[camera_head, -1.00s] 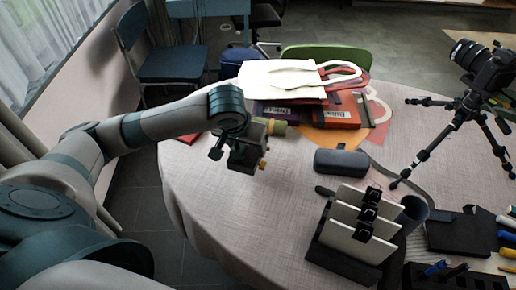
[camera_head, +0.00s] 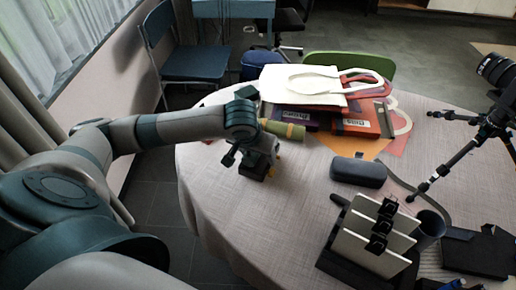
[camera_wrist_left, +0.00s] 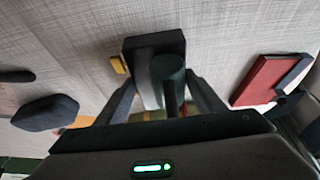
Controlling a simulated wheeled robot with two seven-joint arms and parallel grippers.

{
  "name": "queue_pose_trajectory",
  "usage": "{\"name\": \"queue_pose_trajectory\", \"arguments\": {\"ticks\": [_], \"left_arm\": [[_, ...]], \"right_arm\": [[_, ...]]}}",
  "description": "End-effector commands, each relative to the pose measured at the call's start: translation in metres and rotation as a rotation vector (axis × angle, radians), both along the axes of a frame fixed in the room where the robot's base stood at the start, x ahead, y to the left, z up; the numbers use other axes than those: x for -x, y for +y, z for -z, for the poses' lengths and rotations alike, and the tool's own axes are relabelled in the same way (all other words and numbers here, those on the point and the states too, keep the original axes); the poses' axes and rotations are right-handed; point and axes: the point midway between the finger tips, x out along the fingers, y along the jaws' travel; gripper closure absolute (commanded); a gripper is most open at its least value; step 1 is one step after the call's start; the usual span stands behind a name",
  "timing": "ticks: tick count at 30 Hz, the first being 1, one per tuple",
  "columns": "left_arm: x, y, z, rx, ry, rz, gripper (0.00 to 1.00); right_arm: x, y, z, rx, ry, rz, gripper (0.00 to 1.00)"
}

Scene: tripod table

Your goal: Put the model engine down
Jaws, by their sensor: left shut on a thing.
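My left gripper (camera_head: 256,152) is shut on the model engine (camera_head: 254,170), a small dark piece with a block-like base and a yellow part at its side. It is over the left part of the round table (camera_head: 225,225). In the left wrist view the engine (camera_wrist_left: 168,82) shows a dark block and a dark green cylinder between the two fingers (camera_wrist_left: 166,95). I cannot tell whether its base touches the cloth. My right gripper is not in view.
White bag (camera_head: 305,85), books (camera_head: 355,124) and an olive roll (camera_head: 285,130) lie behind the gripper. A dark case (camera_head: 358,171) and a card holder (camera_head: 370,235) stand to the right. A camera tripod (camera_head: 450,165) is farther right. Cloth in front of the engine is clear.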

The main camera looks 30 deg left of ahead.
Motion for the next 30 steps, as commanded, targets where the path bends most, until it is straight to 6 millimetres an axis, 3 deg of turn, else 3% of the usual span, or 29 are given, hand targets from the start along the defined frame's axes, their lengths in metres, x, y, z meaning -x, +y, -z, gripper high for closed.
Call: {"name": "queue_pose_trajectory", "arguments": {"ticks": [17, 18, 19, 30], "left_arm": [[-0.001, 0.000, 0.011, 0.000, -0.005, -0.001, 0.96], [0.000, 0.000, 0.013, 0.000, -0.001, 0.000, 0.28], [0.000, 0.000, 0.013, 0.000, -0.001, 0.000, 0.21], [0.000, 0.000, 0.012, 0.000, -0.001, 0.000, 0.19]], "right_arm": [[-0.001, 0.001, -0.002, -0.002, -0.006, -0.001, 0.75], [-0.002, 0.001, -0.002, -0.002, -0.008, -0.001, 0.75], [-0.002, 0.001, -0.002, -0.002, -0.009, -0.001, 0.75], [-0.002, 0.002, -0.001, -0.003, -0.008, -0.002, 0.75]]}}
